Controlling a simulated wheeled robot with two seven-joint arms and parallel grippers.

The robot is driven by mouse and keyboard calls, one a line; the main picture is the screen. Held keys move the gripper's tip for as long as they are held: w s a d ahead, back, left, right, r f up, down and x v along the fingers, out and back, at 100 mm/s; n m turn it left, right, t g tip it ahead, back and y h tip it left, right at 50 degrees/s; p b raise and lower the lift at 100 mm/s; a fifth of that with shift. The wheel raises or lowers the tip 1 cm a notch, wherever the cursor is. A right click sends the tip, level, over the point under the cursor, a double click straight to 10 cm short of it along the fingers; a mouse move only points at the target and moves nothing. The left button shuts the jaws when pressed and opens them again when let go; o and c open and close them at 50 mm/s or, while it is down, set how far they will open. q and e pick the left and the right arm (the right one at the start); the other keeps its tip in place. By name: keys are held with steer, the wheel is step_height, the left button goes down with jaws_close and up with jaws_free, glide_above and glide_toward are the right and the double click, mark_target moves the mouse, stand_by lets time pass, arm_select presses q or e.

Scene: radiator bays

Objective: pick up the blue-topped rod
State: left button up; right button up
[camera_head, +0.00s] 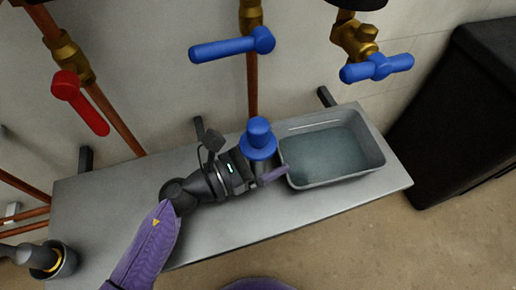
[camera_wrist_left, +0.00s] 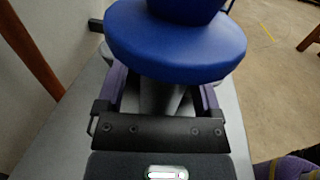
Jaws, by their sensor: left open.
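The blue-topped rod (camera_head: 259,138) stands upright by the left end of the grey tub, on the metal shelf. Its blue disc and knob show in the head view. In the wrist view its blue top (camera_wrist_left: 175,45) is close in front, with a grey shaft below. My left gripper (camera_head: 264,173) is open at the rod, below the blue top. In the wrist view its purple fingers (camera_wrist_left: 163,92) lie on either side of the shaft. The blue top partly hides the fingertips, so I cannot tell whether they touch the shaft. My right gripper is not in view.
The grey tub (camera_head: 375,163) of water sits right of the rod. Copper pipes with a red-handled valve (camera_head: 80,102) and blue-handled valves (camera_head: 232,46) hang above. A black bin (camera_head: 460,110) stands at the right.

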arm_select(q)
jaws_close()
stand_by(0.3)
